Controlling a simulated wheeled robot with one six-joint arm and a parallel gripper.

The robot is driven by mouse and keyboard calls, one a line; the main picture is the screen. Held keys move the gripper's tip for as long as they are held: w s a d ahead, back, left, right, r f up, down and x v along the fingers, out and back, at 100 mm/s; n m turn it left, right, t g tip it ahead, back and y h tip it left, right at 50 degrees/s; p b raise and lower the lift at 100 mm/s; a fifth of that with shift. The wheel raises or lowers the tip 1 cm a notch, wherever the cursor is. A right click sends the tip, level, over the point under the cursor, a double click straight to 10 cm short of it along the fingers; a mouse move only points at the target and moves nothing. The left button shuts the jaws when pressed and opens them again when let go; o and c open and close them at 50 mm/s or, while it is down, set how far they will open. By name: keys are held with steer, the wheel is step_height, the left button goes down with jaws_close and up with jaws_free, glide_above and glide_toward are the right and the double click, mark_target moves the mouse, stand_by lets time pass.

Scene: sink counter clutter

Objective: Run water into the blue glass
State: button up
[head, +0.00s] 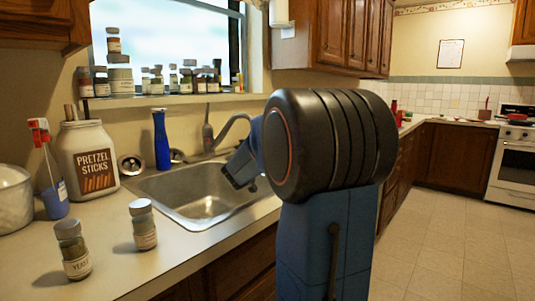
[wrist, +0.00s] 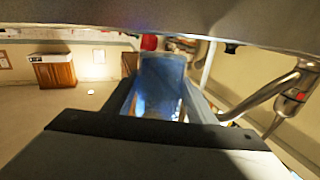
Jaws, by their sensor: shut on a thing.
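My gripper (wrist: 160,112) is shut on the blue glass (wrist: 160,72), a see-through blue vessel between the two fingers in the wrist view. In the head view my gripper (head: 240,175) is over the right part of the metal sink (head: 190,202), partly hidden by my arm; I cannot pick out the glass there. The curved faucet (head: 238,120) rises behind the sink, and its spout end is hidden by my arm. In the wrist view the faucet (wrist: 262,98) is to the right of the glass, apart from it. I see no water stream.
A blue bottle (head: 161,140) stands behind the sink. A pretzel jar (head: 90,160), a brush holder (head: 54,198) and two spice jars (head: 73,250) (head: 143,225) are on the left counter. Several jars line the window sill (head: 160,99). The floor (head: 450,235) at right is clear.

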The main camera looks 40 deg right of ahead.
steer(key=w+d+f, duration=0.2)
steer(key=w+d, duration=0.1)
steer(key=w, duration=0.4)
steer(key=w+d+f, duration=0.2)
steer(key=w+d, duration=0.1)
steer(key=w, duration=0.4)
steer(key=shift+w, duration=0.4)
stand_by(0.5)
steer(key=shift+s+a+r, duration=0.1)
steer(key=shift+s, duration=0.05)
stand_by(0.4)
steer(key=s+a, duration=0.2)
steer(key=s, duration=0.3)
steer(key=shift+s+a, duration=0.15)
steer(key=shift+s, duration=0.2)
stand_by(0.7)
steer(key=shift+s+a+r, duration=0.2)
steer(key=shift+s+r, duration=0.25)
steer(key=shift+r, duration=0.4)
steer(key=shift+s+a+r, duration=0.15)
steer(key=shift+s+r, duration=0.3)
steer(key=shift+r, duration=0.35)
steer(key=shift+s+a+r, duration=0.2)
steer(key=shift+s+r, duration=0.25)
steer(key=shift+r, duration=0.4)
